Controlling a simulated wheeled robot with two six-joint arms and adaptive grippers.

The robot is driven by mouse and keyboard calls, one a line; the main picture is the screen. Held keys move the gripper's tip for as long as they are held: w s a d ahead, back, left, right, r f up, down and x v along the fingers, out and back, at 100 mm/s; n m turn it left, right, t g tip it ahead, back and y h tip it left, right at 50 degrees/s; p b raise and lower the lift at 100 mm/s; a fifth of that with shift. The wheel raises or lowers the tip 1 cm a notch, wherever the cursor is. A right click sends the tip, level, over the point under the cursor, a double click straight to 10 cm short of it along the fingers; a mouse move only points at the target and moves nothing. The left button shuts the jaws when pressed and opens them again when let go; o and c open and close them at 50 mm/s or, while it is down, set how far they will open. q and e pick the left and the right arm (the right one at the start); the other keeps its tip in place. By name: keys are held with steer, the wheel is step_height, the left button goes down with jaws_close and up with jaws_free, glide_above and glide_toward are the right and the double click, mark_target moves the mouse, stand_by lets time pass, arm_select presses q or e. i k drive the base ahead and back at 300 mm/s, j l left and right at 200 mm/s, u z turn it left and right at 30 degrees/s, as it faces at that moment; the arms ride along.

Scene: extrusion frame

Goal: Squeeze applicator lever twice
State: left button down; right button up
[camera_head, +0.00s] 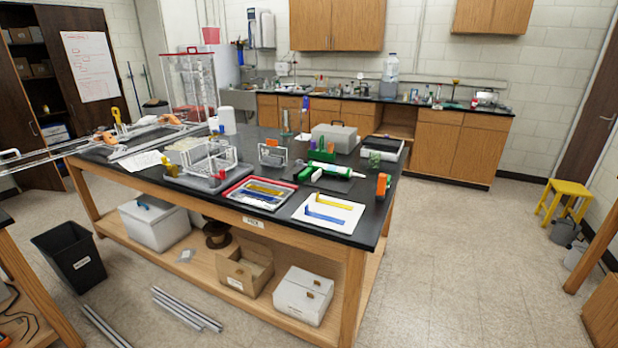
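A white tube with green end parts (337,170), which looks like the applicator, lies on its side on the black-topped table (215,204). It is near the table's right half, behind the white sheet with blue and yellow strips. A small green part (309,174) sits just left of it. The lever is too small to make out. Neither of my grippers shows in the view.
A red-rimmed tray (261,203), a white sheet (319,226), an orange clamp (382,186), a wire rack (208,160) and a grey case (335,136) crowd the tabletop. A black bin (69,258) stands on the floor left.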

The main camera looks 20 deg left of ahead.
mark_target(315, 176)
steer(key=i+l+u, duration=0.1)
steer(key=u, duration=0.35)
steer(key=i+l+u, duration=0.1)
steer(key=u, duration=0.4)
steer(key=i+l+u, duration=0.15)
steer(key=u, duration=0.3)
steer(key=i+l+u, duration=0.35)
steer(key=l+u, duration=0.15)
steer(key=l, duration=1.3)
steer(key=l+u, duration=0.5)
steer(key=l, duration=2.45)
